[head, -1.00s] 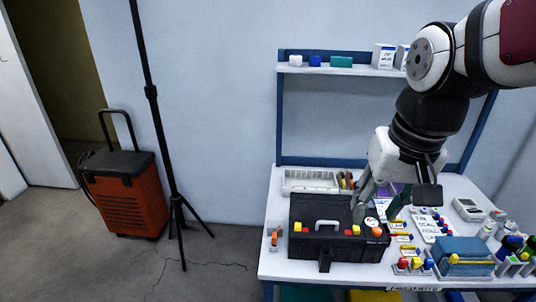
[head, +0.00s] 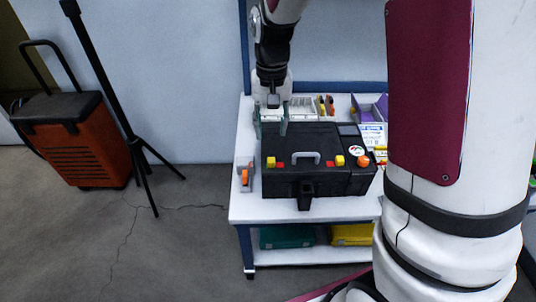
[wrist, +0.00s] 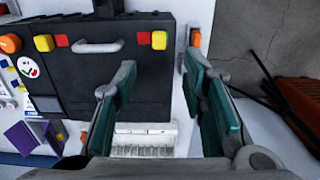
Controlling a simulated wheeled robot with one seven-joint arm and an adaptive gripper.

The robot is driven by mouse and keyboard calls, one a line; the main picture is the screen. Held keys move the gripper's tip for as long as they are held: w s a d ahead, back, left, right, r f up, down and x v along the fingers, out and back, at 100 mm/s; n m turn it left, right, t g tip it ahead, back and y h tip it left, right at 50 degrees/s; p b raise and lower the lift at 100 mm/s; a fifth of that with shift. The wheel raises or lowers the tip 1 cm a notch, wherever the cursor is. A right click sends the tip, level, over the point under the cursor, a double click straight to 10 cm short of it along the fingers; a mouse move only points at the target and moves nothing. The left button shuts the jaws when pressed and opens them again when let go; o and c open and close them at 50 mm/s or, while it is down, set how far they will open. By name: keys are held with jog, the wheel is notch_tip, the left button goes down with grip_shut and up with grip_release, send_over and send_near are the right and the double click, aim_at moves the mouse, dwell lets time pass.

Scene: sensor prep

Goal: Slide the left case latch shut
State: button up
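The black case (head: 315,181) stands closed on the white table, its grey handle (head: 305,156) on the lid. The left latch is a yellow block (head: 271,162) beside a small red block (head: 280,165); both also show in the wrist view, yellow (wrist: 159,40) right of red (wrist: 143,38). A matching right yellow latch (head: 340,160) and an orange knob (head: 362,161) sit farther right. My gripper (head: 271,128) points down at the case's back-left corner, behind the left latch. Its green fingers (wrist: 166,98) are wide apart and empty. I cannot tell their height above the table.
A grey holder with an orange item (head: 245,176) stands left of the case. A white tray (wrist: 143,138) lies behind it, with a purple bin (head: 371,108) at the back right. My arm hides the table's right side. A tripod (head: 133,140) and orange cart (head: 72,145) stand left.

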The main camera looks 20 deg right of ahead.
aim_at(271, 159)
notch_tip(271, 159, down, 11)
jog(key=shift+r+b, duration=0.1)
jog(key=shift+b, duration=1.15)
grip_shut()
